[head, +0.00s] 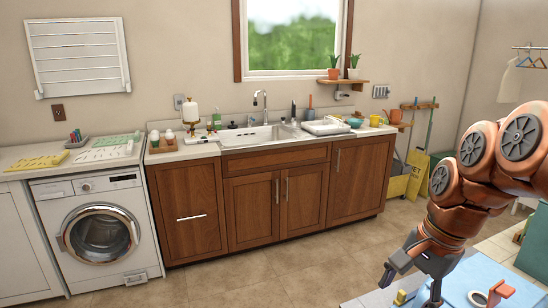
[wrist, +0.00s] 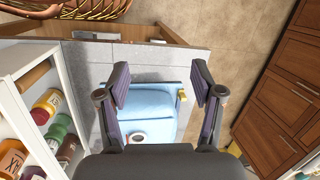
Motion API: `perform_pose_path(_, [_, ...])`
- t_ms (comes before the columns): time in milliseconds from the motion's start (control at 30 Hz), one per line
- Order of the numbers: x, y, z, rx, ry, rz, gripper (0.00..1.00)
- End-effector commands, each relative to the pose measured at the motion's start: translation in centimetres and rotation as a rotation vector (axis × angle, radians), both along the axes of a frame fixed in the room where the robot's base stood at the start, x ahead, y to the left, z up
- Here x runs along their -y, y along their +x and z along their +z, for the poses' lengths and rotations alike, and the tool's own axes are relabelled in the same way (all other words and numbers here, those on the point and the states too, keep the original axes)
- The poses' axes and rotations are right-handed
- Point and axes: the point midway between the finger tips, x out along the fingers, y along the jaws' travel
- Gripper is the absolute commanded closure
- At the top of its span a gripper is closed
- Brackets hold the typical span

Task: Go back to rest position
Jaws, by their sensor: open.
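My gripper (head: 408,288) hangs at the lower right of the head view, over a table corner with a blue mat or tray. In the wrist view my gripper (wrist: 160,88) has its two dark fingers spread wide apart. Nothing is between them but a view down onto the light blue tray or mat (wrist: 155,100), which lies below on a grey surface. No bottle is held. My arm is bent, with its upper links at the right edge of the head view.
Near my gripper lie a white ring (head: 478,298) and an orange-red piece (head: 500,291). A white shelf (wrist: 42,75) with several coloured bottles stands at left in the wrist view. The brown cabinets (head: 190,215) and washing machine (head: 95,235) are across open tiled floor.

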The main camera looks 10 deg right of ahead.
Motion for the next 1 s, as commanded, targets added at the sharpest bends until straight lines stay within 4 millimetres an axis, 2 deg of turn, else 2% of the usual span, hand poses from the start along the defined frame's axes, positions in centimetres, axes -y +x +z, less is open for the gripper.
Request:
perform_pose_path(33, [-1.5, -1.0, -0.1, -0.008, -0.019, 0.098, 0.33])
perform_pose_path(100, [-3.3, -2.5, -1.1, -0.020, -0.045, 0.238, 0.33])
perform_pose_path(300, [-6.7, -7.4, -3.8, -0.051, -0.100, 0.618, 0.33])
perform_pose_path(500, [-8.1, -12.3, -6.3, -0.086, -0.128, 0.937, 0.33])
perform_pose_path(600, [-8.2, -13.8, -7.2, -0.096, -0.136, 1.040, 0.33])
perform_pose_path(733, [-8.2, -15.0, -7.9, -0.103, -0.136, 1.113, 0.33])
perform_pose_path(1000, [-8.2, -15.2, -8.1, -0.104, -0.136, 1.129, 0.33])
